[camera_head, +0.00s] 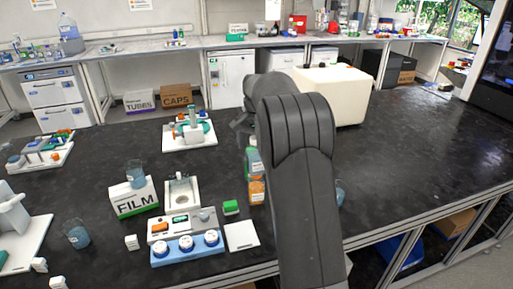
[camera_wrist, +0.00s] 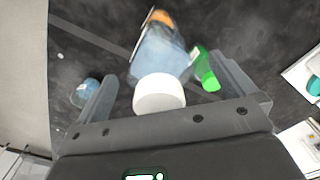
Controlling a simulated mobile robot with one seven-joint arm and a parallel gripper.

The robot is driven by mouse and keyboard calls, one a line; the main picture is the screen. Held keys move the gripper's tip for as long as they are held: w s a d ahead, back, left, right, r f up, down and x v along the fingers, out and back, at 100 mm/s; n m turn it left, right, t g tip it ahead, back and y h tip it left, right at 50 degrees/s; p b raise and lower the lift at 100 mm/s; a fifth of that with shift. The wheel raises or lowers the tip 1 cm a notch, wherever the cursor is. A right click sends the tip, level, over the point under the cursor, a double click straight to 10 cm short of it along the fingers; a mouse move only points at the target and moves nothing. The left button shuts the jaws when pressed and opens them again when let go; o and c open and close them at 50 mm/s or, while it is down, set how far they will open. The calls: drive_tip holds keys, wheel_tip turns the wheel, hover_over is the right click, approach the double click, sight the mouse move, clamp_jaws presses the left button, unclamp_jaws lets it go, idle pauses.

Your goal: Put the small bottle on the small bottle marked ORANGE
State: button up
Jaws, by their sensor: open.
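A small bottle with a white cap (camera_wrist: 158,93) and a pale blue, see-through body (camera_wrist: 160,55) is in the wrist view. My gripper (camera_wrist: 168,72) is open, with one finger on each side of this bottle and visible gaps beside its cap. An orange bottle (camera_wrist: 160,18) with a pale label lies just beyond the blue body; I cannot tell whether the two touch or are stacked. In the head view, the orange bottle (camera_head: 257,190) stands left of my arm, partly hidden by it. My gripper's fingertips are hidden there.
A blue beaker (camera_wrist: 84,92) is by my left finger.

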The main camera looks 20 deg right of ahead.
wheel_tip(320, 180, up, 11)
drive_tip(key=shift+f, duration=0.1)
drive_tip(key=shift+s+r, duration=0.15)
drive_tip(key=shift+r, duration=0.6)
drive_tip(key=s+a+r+n+t, duration=0.2)
drive_tip(key=s, duration=0.8)
drive_tip(key=s+a+r+n+t, duration=0.1)
drive_tip(key=s+a+r+n, duration=0.15)
drive_tip(key=s, duration=0.85)
drive_tip(key=s+a+f+n+t, duration=0.1)
drive_tip(key=s+f+n, duration=0.1)
drive_tip(key=s+f, duration=0.3)
drive_tip(key=s+a+f+n+t, duration=0.1)
drive_tip(key=s+f, duration=0.5)
drive_tip(key=s, duration=0.7)
drive_tip(key=shift+a+n+t, duration=0.3)
drive_tip(key=shift+a+n, duration=0.35)
drive_tip(key=shift+n, duration=0.1)
